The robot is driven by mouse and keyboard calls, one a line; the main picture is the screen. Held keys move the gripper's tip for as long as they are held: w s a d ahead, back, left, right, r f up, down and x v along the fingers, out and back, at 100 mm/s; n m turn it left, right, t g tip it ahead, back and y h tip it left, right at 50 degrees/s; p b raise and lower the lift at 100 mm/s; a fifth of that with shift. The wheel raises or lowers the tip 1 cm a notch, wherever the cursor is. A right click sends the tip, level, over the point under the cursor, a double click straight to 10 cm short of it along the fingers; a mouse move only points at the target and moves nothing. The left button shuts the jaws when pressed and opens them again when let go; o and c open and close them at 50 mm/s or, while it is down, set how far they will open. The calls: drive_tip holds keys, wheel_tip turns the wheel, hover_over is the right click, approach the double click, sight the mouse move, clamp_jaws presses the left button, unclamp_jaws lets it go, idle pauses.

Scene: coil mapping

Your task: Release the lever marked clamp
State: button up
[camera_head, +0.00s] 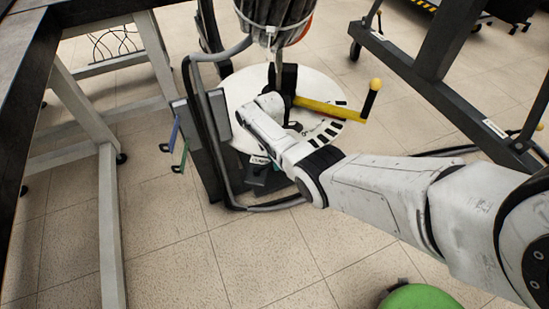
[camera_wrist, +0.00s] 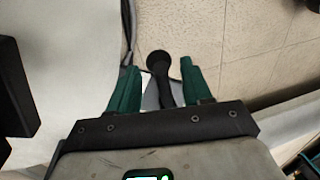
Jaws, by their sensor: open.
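In the wrist view, my gripper (camera_wrist: 157,67) is open, with a green finger on each side of a black lever (camera_wrist: 160,64) with a round knob. The knob lies between the fingertips, and the fingers look apart from it. In the head view, a small label (camera_head: 261,160) that seems to read "clamp" sits low on the machine, left of my wrist. My arm reaches in from the right, and my wrist hides the fingers and most of the lever there.
A white disc (camera_head: 229,88) with a yellow crank (camera_head: 325,107) stands behind my wrist. Black tubing frames the machine (camera_head: 203,140), which has blue and green handles (camera_head: 184,158). A table (camera_head: 35,45) stands left, a dark frame (camera_head: 440,75) right. Floor in front is clear, except a green round thing (camera_head: 420,297).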

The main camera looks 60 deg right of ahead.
wheel_tip(320, 180, up, 10)
drive_tip(key=w+d+p, duration=0.1)
drive_tip(key=p, duration=0.2)
drive_tip(key=shift+w+r+p, duration=0.15)
drive_tip(key=shift+w+p, duration=0.15)
drive_tip(key=shift+w, duration=0.05)
idle(0.3)
drive_tip(key=s+a+f+m+t, duration=0.1)
drive_tip(key=s+a+f+m, duration=0.15)
drive_tip(key=s+a, duration=0.45)
drive_tip(key=s+a+f+m, duration=0.2)
drive_tip(key=s+a+m, duration=0.1)
drive_tip(key=a, duration=0.8)
drive_tip(key=s+a+r+m+t+h, duration=0.1)
drive_tip(key=s+a+r+m, duration=0.25)
drive_tip(key=s, duration=0.45)
drive_tip(key=s+a+r+m, duration=0.2)
drive_tip(key=s+r, duration=0.2)
drive_tip(key=s, duration=0.3)
wheel_tip(320, 180, up, 17)
drive_tip(key=p, duration=1.6)
drive_tip(key=shift+f+t, duration=0.15)
drive_tip(key=shift+t, duration=0.25)
